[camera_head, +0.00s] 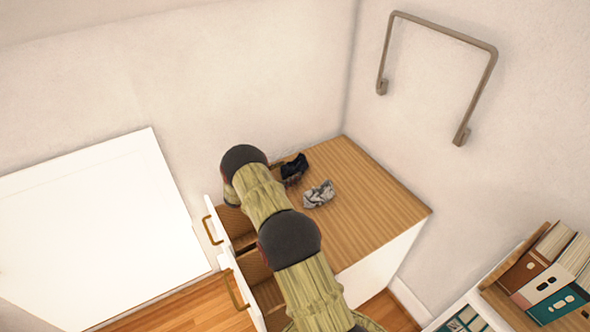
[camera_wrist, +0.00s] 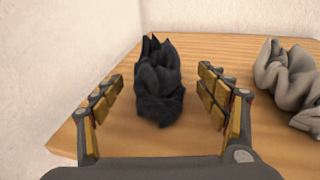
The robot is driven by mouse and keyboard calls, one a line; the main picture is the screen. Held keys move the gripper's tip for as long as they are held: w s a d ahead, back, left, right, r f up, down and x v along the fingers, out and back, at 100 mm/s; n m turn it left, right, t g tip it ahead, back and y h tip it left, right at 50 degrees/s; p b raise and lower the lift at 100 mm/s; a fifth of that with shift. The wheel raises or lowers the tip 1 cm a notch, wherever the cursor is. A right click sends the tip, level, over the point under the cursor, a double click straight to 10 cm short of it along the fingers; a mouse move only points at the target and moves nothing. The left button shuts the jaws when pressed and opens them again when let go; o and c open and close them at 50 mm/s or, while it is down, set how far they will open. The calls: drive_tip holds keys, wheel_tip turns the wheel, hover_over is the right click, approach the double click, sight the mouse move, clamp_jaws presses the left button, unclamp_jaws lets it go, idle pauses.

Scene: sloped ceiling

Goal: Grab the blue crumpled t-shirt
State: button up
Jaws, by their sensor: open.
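A dark, almost black-blue crumpled cloth (camera_wrist: 158,85) stands on the wooden dresser top in the wrist view. It also shows in the head view (camera_head: 294,168), partly behind my arm. No brighter blue cloth shows. My gripper (camera_wrist: 160,95) is open, with one finger on each side of the dark cloth and visible gaps between. In the head view my arm hides most of the gripper. A grey-white crumpled cloth (camera_wrist: 287,82) lies to the right of the right finger; it also shows in the head view (camera_head: 319,195).
The dresser top (camera_head: 365,215) is otherwise clear. Two dresser drawers (camera_head: 232,285) stand open at its left front. Walls meet behind the dresser, with a metal bar (camera_head: 440,32) on the right wall. A bookshelf (camera_head: 510,305) is at lower right.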

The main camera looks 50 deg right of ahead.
drive_tip(key=shift+s+d+f, duration=0.1)
drive_tip(key=shift+d, duration=0.65)
drive_tip(key=shift+c, duration=0.7)
drive_tip(key=c, duration=1.1)
drive_tip(key=shift+c, duration=0.6)
